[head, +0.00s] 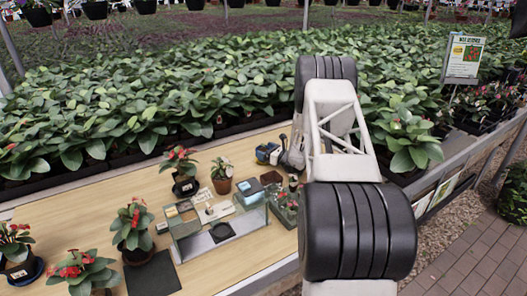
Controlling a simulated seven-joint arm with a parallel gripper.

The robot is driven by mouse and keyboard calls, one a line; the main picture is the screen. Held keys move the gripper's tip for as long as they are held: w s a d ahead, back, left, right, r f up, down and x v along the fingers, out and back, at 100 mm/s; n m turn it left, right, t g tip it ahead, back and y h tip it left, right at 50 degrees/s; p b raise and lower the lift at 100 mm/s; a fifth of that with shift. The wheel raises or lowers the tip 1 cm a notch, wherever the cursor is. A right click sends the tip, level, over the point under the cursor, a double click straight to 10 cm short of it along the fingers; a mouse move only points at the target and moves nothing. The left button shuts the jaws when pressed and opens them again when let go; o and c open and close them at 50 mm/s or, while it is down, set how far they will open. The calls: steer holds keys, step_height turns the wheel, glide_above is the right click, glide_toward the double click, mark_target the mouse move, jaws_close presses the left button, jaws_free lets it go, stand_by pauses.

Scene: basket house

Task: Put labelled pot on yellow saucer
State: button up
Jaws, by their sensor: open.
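A terracotta pot with a pale-flowered plant (222,184) stands upright on the wooden table. A dark pot with a red-flowered plant (186,187) stands to its left. I cannot clearly pick out a yellow saucer; a small blue and yellow item (266,153) lies near the back of the table. My gripper (290,158) is small in view, partly hidden by my arm, just right of that blue and yellow item. It looks open, and I see nothing held in it.
A black mat (153,276) lies at the front. Several red-flowered plants stand at left, one on a blue saucer (38,268). Dense leafy plants (150,100) line the back. The right front of the table (250,255) is clear.

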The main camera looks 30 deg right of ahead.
steer(key=v, duration=1)
steer(key=shift+s+d, duration=0.1)
steer(key=shift+s, duration=0.15)
steer(key=s+a+r+n+g+y, duration=0.1)
steer(key=s+a+r+n+g, duration=0.2)
steer(key=a+r, duration=0.45)
steer(key=s+a+r+n+g+y, duration=0.25)
steer(key=a+r+n, duration=0.25)
steer(key=a, duration=0.5)
steer(key=s+a+r+n+g+y, duration=0.1)
steer(key=s+a+r+n+g, duration=0.1)
steer(key=a+r+n+g, duration=0.5)
steer(key=s+a+r+n+g+h, duration=0.15)
steer(key=s+a+r, duration=0.25)
steer(key=s+a, duration=0.4)
steer(key=s+a+r+n+h, duration=0.2)
steer(key=s+a+r+n, duration=0.15)
steer(key=s+a, duration=0.45)
steer(key=s+a+r+n+h, duration=0.2)
steer(key=s+n+h, duration=0.2)
steer(key=s, duration=0.9)
steer(key=s+a+r+n+h, duration=0.2)
steer(key=s+n+h, duration=0.2)
steer(key=s, duration=1)
steer(key=n, duration=0.3)
steer(key=shift+a+r, duration=0.3)
steer(key=shift+a, duration=0.05)
